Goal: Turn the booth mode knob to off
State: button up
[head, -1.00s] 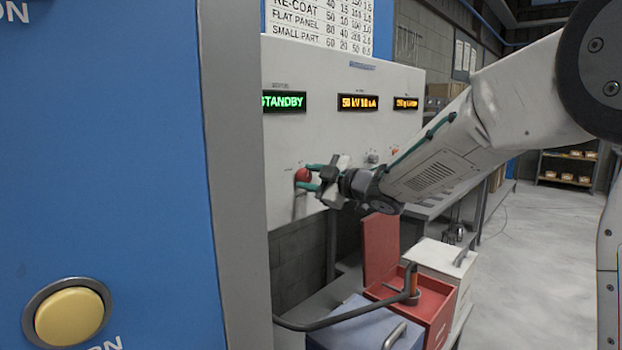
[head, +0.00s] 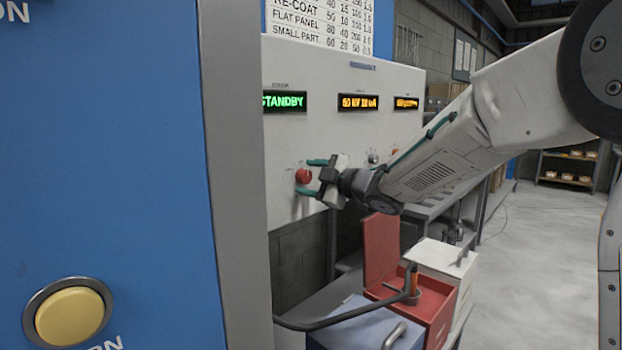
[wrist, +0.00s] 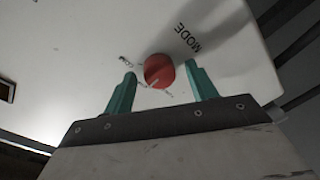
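The red mode knob (head: 303,175) sits on the white control panel, left of my gripper (head: 313,176). In the wrist view the round red knob (wrist: 158,71) has a pale pointer line and the word MODE printed beside it. The teal fingers of my gripper (wrist: 161,86) are open, one on each side of the knob. The small position labels around the knob are too blurred to read.
The panel (head: 300,130) carries a green STANDBY display (head: 285,101) and an amber display (head: 358,102). A grey knob (head: 373,158) sits to the right, near my arm. Below are an open red box (head: 432,305) and a blue box (head: 350,325). A blue cabinet stands at left.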

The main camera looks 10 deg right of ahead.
jog(key=v, duration=0.7)
jog(key=shift+s+d, duration=0.25)
jog(key=shift+s, duration=0.05)
jog(key=d+f+m+h, duration=0.7)
jog(key=d+h, duration=0.2)
jog(key=s+d+f+m+g+h, duration=0.45)
jog(key=s+d+m, duration=0.2)
jog(key=s, duration=0.25)
jog(key=s+a+f+m+g+y, duration=0.1)
jog(key=s+a+m+g, duration=0.1)
jog(key=s, duration=1.3)
jog(key=s+a+f+m+g+y, duration=0.1)
jog(key=s+m+g, duration=0.3)
jog(key=s, duration=1.2)
jog(key=shift+s+a+g, duration=0.2)
jog(key=shift+a+g, duration=0.2)
jog(key=shift+g, duration=0.35)
